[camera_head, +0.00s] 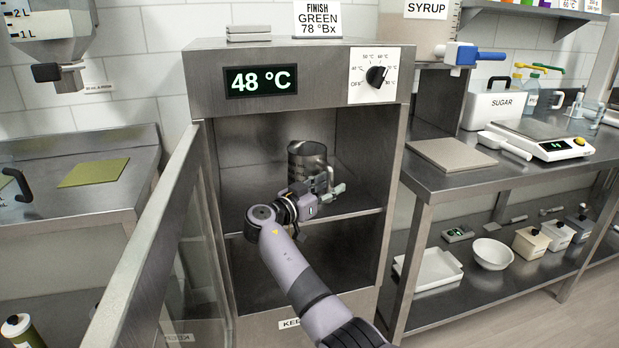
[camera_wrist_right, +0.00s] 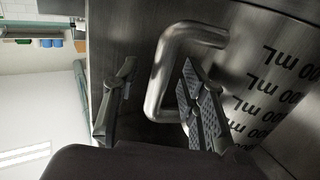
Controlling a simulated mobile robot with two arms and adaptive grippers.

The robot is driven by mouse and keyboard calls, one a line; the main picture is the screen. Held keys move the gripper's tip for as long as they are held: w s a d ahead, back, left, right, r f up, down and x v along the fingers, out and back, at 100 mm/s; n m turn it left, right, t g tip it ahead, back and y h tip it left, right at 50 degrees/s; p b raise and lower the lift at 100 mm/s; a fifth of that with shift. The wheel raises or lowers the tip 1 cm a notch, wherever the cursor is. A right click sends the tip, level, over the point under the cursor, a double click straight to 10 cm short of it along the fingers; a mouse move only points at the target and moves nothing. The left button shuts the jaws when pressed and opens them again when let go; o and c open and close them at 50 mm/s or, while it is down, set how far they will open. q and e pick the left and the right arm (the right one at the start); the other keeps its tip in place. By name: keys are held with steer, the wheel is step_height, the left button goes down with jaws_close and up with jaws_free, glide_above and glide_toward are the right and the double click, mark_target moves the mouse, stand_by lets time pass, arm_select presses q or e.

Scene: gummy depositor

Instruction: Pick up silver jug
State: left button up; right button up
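The silver jug (camera_head: 307,155) stands upright on the upper shelf inside the open warming cabinet (camera_head: 290,54). Its lower part is partly hidden by my right gripper (camera_head: 332,185). In the right wrist view the jug's wall with black mL marks (camera_wrist_right: 265,65) fills the right side, and its bent handle (camera_wrist_right: 164,75) shows in the middle. My right gripper is open there, with one finger on the left of the handle and the other, with ridged pads, between the handle and the wall. Contact with the handle cannot be told. My left gripper is not in view.
The cabinet's glass door (camera_head: 150,250) stands open on the left, and the side walls are close around my right arm. A temperature dial (camera_head: 376,76) is on the cabinet's top panel. On the right, a steel table (camera_head: 450,185) holds a scale (camera_head: 560,149) and a sugar box (camera_head: 497,106).

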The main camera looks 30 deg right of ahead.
steer(key=shift+w+d, duration=0.1)
steer(key=shift+d, duration=0.4)
jaws_close()
stand_by(0.7)
steer(key=shift+r, duration=0.2)
